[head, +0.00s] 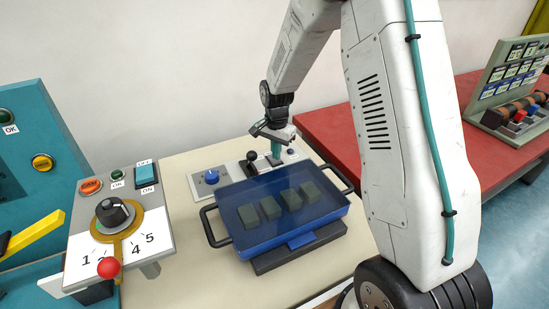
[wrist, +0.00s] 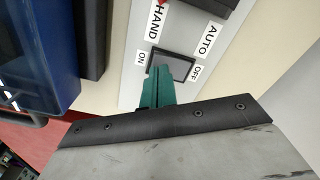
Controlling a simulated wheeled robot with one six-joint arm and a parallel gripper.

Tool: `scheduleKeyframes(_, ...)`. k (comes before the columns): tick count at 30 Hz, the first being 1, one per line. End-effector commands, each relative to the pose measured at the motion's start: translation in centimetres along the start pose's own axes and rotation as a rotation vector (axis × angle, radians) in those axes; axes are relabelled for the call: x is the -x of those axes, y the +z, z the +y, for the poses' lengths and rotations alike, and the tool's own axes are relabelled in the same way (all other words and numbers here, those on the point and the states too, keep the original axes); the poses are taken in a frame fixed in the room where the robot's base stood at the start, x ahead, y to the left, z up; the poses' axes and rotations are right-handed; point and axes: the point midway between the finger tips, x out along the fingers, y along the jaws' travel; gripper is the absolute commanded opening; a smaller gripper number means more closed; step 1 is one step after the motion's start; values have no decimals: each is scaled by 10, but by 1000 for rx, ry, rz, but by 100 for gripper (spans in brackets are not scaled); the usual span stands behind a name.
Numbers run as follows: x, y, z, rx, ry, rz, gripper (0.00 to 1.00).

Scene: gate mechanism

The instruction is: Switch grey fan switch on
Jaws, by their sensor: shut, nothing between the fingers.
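A dark grey rocker switch (wrist: 182,66) sits on a light panel in the wrist view, between an ON label on its left and an OFF label on its right. My gripper (wrist: 160,74) is shut and empty. Its teal fingertips overlap the ON side of the rocker and hide part of it. I cannot tell whether they touch or press it, or which way the rocker is tilted. In the head view my gripper (head: 276,157) points down over the panel behind the blue tray, and the switch cannot be made out there.
A blue lidded tray (head: 240,241) with dark blocks stands in front of the panel. A blue knob (head: 211,177) and a black-knobbed lever (head: 252,157) are left of my gripper. A dial console (head: 155,238) stands at left, a red table (head: 335,127) at right.

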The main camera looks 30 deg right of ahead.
Motion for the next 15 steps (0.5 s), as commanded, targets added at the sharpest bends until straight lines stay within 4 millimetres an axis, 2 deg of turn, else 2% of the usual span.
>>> scheduleKeyframes(15,-8,0,0,0,1,-1,0)
